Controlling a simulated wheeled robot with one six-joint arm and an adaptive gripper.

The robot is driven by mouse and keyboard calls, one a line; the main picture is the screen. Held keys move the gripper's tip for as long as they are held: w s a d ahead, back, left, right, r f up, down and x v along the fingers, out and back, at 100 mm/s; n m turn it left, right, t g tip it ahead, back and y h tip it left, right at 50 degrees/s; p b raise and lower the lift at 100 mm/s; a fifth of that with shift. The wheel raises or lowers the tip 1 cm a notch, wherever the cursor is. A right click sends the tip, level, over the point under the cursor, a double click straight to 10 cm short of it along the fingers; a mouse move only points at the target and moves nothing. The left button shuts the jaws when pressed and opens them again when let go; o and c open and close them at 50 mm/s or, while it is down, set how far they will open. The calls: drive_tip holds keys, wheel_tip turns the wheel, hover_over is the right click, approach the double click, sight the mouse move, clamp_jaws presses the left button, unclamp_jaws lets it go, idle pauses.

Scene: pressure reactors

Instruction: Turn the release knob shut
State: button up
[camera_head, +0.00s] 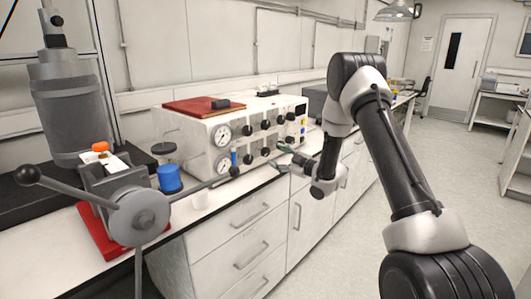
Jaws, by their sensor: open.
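A cream control unit (190,140) stands on the bench, with two round gauges and two rows of black knobs on its front. An upper-row knob (248,130) and a lower-row knob (265,151) show clearly. I cannot tell which one is the release knob, or how far it is turned. My gripper (280,156) is open in front of the right part of the unit's lower front, close to the lower-row knobs.
A press with a red base (100,236) and long ball-ended handles (28,175) stands at the front left; one handle reaches toward the unit. A blue-capped jar (169,179) and a grey cylindrical vessel (68,105) are nearby. The floor at right is clear.

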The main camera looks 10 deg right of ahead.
sight(267, 153)
drive_tip(key=x, duration=0.7)
drive_tip(key=shift+w+a, duration=0.15)
drive_tip(key=shift+w, duration=0.05)
drive_tip(key=shift+c, duration=0.2)
drive_tip(key=c, duration=1)
